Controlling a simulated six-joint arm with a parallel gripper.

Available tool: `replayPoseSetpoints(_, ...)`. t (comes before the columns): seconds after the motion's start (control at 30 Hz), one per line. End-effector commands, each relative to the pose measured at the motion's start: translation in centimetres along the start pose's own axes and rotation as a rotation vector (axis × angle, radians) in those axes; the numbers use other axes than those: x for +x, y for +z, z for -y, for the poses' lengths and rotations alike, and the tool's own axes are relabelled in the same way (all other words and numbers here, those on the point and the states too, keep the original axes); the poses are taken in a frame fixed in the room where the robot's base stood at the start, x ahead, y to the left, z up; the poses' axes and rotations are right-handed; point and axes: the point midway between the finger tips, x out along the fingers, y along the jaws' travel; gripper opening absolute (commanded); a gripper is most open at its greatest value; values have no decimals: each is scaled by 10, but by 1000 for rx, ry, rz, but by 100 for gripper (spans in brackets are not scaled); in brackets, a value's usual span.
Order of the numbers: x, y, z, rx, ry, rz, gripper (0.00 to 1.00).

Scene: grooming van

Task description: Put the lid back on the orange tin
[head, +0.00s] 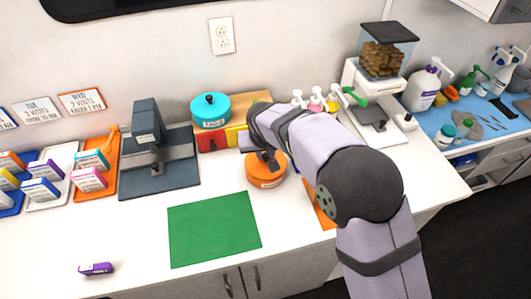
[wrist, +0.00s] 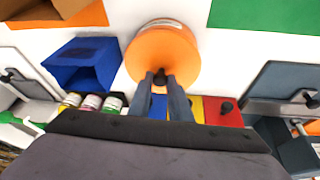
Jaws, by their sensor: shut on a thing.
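The orange tin (head: 266,178) stands on the white counter, right of centre, with a label on its side. Its round orange lid (wrist: 155,50) has a small black knob (wrist: 160,76) and covers the top of the tin in the wrist view. My gripper (wrist: 165,84) is shut on this knob, directly above the tin. The lid looks level and lined up with the tin. I cannot tell whether it sits fully down or is held slightly above the rim. My arm hides part of the tin's back and right side in the head view.
A green mat (head: 213,228) lies bare in front. A dark grey device (head: 158,160) stands left. A blue bin (wrist: 82,62) is close beside the tin.

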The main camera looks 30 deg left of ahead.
Motion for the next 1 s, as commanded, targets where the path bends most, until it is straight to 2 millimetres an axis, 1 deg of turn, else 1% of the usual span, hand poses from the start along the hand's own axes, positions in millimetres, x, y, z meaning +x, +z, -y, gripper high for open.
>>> replayPoseSetpoints(0.37, 0, 0, 0, 0, 0, -1, 0)
replayPoseSetpoints(0.4, 0, 0, 0, 0, 0, -1, 22)
replayPoseSetpoints(0.47, 0, 0, 0, 0, 0, -1, 37)
replayPoseSetpoints(0.5, 0, 0, 0, 0, 0, -1, 39)
replayPoseSetpoints(0.67, 0, 0, 0, 0, 0, -1, 39)
replayPoseSetpoints(0.7, 0, 0, 0, 0, 0, 0, 42)
replayPoseSetpoints(0.77, 0, 0, 0, 0, 0, 0, 56)
replayPoseSetpoints(0.8, 0, 0, 0, 0, 0, 0, 58)
replayPoseSetpoints(1.0, 0, 0, 0, 0, 0, 0, 58)
